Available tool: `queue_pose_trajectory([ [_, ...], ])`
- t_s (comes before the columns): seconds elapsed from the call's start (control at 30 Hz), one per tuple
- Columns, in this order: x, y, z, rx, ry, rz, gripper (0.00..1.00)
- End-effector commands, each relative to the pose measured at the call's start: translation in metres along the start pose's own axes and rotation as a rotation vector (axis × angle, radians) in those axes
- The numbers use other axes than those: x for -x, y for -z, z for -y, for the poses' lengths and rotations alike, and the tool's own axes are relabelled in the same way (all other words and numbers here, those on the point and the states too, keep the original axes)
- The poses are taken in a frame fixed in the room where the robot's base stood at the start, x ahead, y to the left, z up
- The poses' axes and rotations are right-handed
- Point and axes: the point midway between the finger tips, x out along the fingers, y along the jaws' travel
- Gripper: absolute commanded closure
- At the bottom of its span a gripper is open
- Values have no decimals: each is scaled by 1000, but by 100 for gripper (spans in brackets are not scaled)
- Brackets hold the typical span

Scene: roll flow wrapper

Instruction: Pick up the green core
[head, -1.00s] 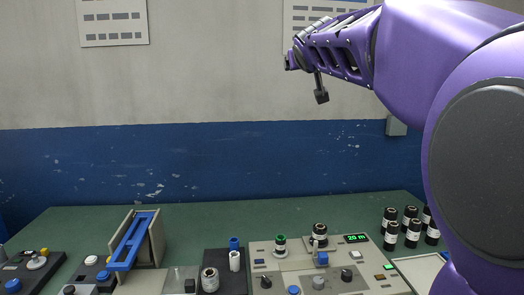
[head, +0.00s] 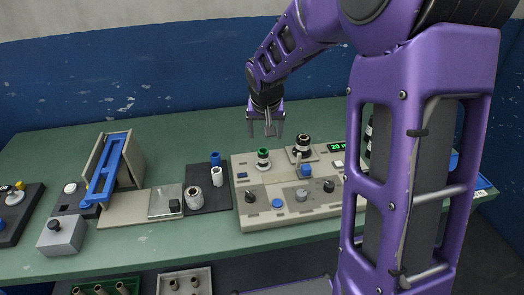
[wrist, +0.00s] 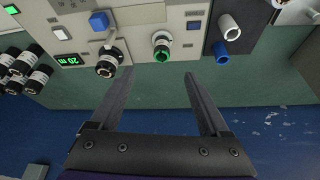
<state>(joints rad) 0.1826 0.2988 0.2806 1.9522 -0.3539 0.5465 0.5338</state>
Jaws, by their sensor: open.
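The green core (head: 263,158) stands upright on the light-grey machine panel (head: 240,190), at its back left. Only its green top ring and pale side show. In the wrist view the green core (wrist: 161,44) lies just beyond the fingertips, between their lines. My gripper (head: 266,134) points down, open and empty, above and a little behind the core. In the wrist view my gripper (wrist: 160,74) has its two fingers spread wide with nothing between them.
A black roll (head: 302,146) stands right of the core. A blue core (head: 216,159) and a white roll (head: 217,176) stand on the dark plate to the left. A blue-armed unit (head: 107,165) is farther left. The green table behind the panel is clear.

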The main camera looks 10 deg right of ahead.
Motion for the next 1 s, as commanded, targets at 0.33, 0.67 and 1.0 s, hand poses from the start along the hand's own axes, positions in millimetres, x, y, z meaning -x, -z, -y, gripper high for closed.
queue_pose_trajectory([
  [0.33, -71, -2, 0, 1, 0, 6, 20],
  [0.67, -117, 0, 1, 2, 0, 1, 20],
  [1.0, -153, 3, 6, 1, 0, 3, 20],
])
